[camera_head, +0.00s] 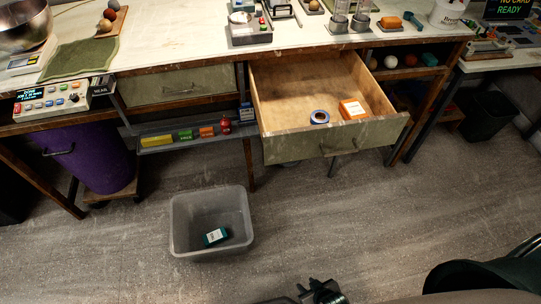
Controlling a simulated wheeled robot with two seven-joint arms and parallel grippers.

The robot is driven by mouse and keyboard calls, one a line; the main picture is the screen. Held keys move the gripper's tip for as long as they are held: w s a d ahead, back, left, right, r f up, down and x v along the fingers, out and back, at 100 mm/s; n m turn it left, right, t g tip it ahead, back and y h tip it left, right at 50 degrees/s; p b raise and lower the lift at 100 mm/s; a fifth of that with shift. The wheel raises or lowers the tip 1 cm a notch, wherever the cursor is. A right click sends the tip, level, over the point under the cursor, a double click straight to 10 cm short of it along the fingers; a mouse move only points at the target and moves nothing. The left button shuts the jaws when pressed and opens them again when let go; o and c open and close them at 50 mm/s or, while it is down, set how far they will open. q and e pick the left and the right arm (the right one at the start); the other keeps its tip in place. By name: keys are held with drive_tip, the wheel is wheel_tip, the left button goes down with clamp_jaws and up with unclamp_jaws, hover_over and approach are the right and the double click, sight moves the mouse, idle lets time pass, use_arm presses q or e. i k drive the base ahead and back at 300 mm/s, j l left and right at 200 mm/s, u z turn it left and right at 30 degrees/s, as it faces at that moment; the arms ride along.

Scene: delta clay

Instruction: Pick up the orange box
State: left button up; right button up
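A small orange box (352,109) with a white label lies inside the open drawer (285,146), towards its right front. My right gripper (324,292) shows only in part at the bottom edge, dark and well below the drawer. It is far from the orange box, and I cannot tell whether its fingers are open. My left gripper is not in view.
A grey bin (211,222) holding a dark green box (215,237) stands on the floor left of the drawer. A low shelf (180,141) carries several small coloured items. The bench top (180,35) is above. The floor before the drawer is clear.

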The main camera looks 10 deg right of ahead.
sight(351, 109)
drive_tip(key=i+l, duration=0.1)
drive_tip(key=l, duration=0.8)
drive_tip(key=i+l, duration=0.1)
drive_tip(key=l, duration=1.65)
drive_tip(key=i, duration=0.05)
